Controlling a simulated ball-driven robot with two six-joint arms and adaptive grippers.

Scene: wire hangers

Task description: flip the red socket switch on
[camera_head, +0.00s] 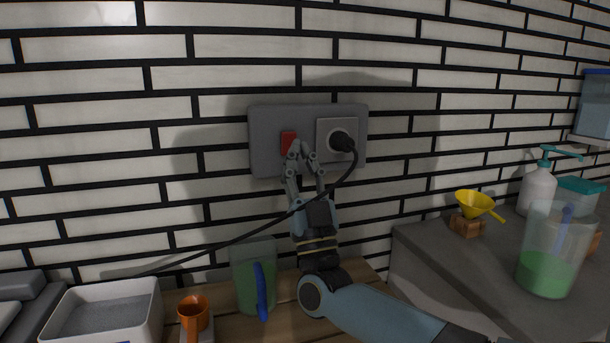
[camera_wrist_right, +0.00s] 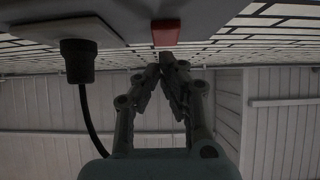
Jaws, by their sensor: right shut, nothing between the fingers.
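The red switch (camera_head: 288,141) is on the left part of the grey socket plate (camera_head: 264,160), which is fixed to the brick wall. A black plug (camera_head: 341,141) sits in the socket on the right part of the plate. My right gripper (camera_head: 298,150) is shut and empty, its fingertips at the lower right of the red switch. In the right wrist view, the fingertips (camera_wrist_right: 168,58) are just beside the red switch (camera_wrist_right: 165,33); I cannot tell whether they touch it. The switch's on or off position is not clear. My left gripper is not in view.
A black cable (camera_head: 240,238) runs from the plug down to the left, passing by my right gripper. Below are a white tray (camera_head: 150,312), an orange cup (camera_head: 193,312) and a green-filled jug (camera_head: 244,285).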

